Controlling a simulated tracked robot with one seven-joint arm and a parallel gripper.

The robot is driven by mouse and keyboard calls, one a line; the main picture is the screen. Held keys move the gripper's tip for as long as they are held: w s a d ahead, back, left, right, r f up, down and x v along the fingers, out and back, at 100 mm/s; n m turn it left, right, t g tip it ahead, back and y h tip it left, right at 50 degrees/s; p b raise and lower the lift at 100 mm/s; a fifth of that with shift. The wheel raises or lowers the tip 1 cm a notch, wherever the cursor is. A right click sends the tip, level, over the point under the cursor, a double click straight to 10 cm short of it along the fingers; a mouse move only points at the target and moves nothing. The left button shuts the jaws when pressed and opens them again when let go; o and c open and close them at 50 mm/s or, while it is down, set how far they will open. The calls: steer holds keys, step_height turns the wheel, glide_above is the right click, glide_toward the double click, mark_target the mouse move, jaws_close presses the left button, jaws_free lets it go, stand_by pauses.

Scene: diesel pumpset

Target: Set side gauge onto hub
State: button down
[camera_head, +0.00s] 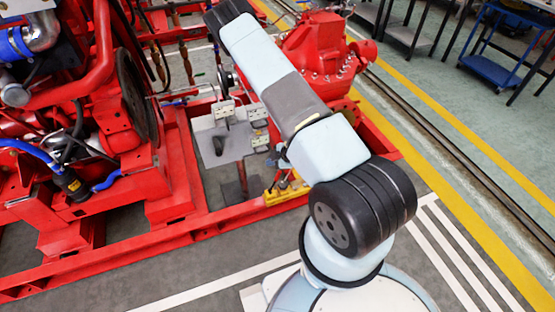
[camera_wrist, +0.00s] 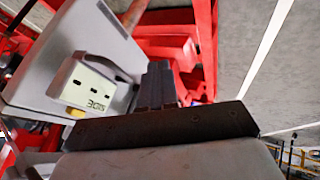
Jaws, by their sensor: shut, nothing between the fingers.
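In the wrist view, the side gauge (camera_wrist: 90,88) is a cream block with dark slots and the word SIDE upside down. It is against a light grey panel (camera_wrist: 85,35), and a small yellow part shows at its lower left. My gripper (camera_wrist: 158,80) has its dark fingers together, just right of the gauge, with nothing held. In the head view, the grey panel (camera_head: 213,150) carries several similar cream blocks, and I cannot tell which is the side gauge. My gripper cannot be made out there. A dark round part (camera_head: 226,80) shows behind the panel; I cannot tell whether it is the hub.
The red skid frame (camera_head: 195,235) surrounds the panel. The red engine (camera_head: 90,100) is at left and the red pump (camera_head: 318,50) behind my arm. A yellow part with fittings (camera_head: 287,190) is right of the panel. Clear floor lies at front left (camera_head: 200,285).

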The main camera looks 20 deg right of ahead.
mark_target(261, 147)
steer(key=shift+w+a+r, duration=0.1)
steer(key=shift+w+r, duration=0.1)
steer(key=shift+w, duration=0.8)
steer(key=shift+w+r, duration=0.15)
steer(key=shift+w, duration=0.85)
steer(key=shift+w, duration=2.6)
steer(key=shift+r, duration=0.1)
steer(key=s+d+r, duration=0.4)
steer(key=s+r, duration=0.2)
steer(key=s, duration=0.3)
steer(key=shift+d+r, duration=0.15)
steer(key=shift+r, duration=0.2)
